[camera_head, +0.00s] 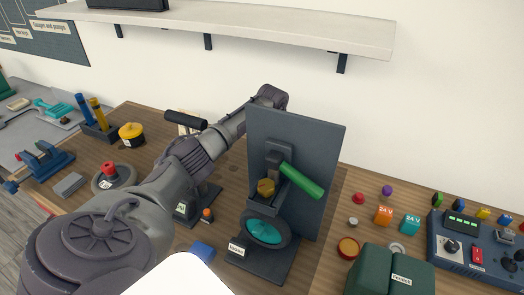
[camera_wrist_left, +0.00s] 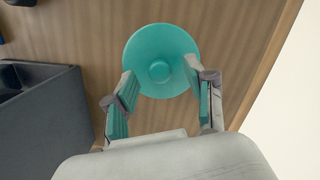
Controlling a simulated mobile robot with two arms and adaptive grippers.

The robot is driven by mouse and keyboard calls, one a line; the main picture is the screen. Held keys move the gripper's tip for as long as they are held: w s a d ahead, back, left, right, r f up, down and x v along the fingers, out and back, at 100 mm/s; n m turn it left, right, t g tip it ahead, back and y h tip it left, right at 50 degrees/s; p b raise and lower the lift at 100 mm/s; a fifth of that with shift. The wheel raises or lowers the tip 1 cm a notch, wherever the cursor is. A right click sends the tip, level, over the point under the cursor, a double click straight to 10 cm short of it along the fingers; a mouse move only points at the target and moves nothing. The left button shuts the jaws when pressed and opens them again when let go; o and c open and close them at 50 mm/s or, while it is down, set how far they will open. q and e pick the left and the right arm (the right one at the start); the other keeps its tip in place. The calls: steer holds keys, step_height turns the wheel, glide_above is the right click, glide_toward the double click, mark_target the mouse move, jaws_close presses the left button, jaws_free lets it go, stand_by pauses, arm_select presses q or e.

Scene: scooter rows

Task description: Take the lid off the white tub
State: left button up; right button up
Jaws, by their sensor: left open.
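A round teal lid (camera_wrist_left: 161,45) with a small knob in its middle lies below my left gripper in the left wrist view. The white tub itself does not show in either view; the lid may be covering it. My left gripper (camera_wrist_left: 160,72) is open, with one fingertip on each side of the lid's near part and the knob between them. I cannot tell whether the fingers touch the lid. In the head view my left arm reaches behind an upright dark panel, which hides the gripper and the lid. My right gripper is not in view.
The dark panel (camera_head: 322,150) carries a green handle (camera_head: 302,180) and stands close to my left forearm. In the wrist view a dark open box (camera_wrist_left: 40,115) is left of the gripper. A shelf (camera_head: 240,27) hangs above. Wooden bench top shows around the lid.

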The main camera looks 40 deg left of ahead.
arm_select(q)
steer(key=shift+a+f, duration=0.1)
steer(key=shift+f, duration=0.65)
steer(key=c, duration=1)
step_height(320, 180, up, 9)
steer(key=b, duration=0.2)
steer(key=shift+b, duration=0.35)
steer(key=shift+c, duration=0.2)
steer(key=shift+r, duration=0.6)
